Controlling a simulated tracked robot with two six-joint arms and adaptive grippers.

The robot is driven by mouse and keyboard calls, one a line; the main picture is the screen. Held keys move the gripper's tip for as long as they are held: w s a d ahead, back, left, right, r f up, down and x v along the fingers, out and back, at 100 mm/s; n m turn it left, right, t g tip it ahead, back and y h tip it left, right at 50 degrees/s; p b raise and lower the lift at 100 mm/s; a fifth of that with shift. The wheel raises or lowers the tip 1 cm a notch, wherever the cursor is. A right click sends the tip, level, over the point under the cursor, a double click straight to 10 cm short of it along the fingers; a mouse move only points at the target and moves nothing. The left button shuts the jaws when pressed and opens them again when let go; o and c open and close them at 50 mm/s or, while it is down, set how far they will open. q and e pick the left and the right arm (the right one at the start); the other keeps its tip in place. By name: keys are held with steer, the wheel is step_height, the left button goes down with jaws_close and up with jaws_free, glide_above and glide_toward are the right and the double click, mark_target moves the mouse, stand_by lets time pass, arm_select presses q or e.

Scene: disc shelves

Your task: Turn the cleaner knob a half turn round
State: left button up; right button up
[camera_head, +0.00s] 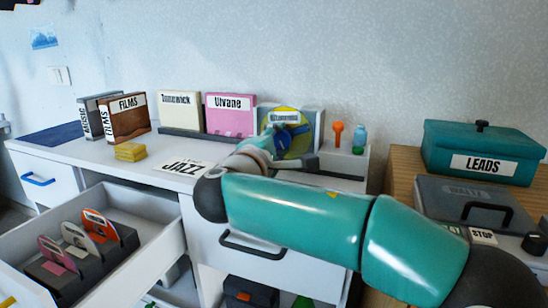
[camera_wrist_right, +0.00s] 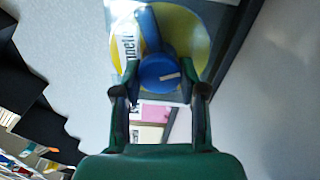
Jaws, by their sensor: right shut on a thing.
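The disc cleaner (camera_head: 319,118) stands upright near the wall, a pale panel with a round yellow disc face (camera_head: 287,111) and a label. Its blue knob (camera_wrist_right: 160,72) shows in the right wrist view, round with a pale mark and a blue arm reaching up from it. My right gripper (camera_wrist_right: 161,80) is shut on the blue knob, one finger on each side. In the head view the wrist and fingers partly cover the knob and the lower part of the cleaner. My left gripper is not in view.
Disc cases, including a pink one (camera_head: 230,115), stand left of the cleaner. An orange-topped item (camera_head: 338,133) and a teal bottle (camera_head: 359,138) stand close on its right. An open drawer (camera_head: 150,208) holds discs. A teal LEADS box (camera_head: 485,140) stands right.

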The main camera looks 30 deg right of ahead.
steer(key=m+b, duration=0.2)
steer(key=m, duration=0.1)
steer(key=shift+d+f+b, duration=0.1)
steer(key=shift+b, duration=0.2)
steer(key=shift+m+b, duration=0.6)
steer(key=shift+m, duration=0.4)
steer(key=o, duration=1.1)
steer(key=shift+o, duration=0.2)
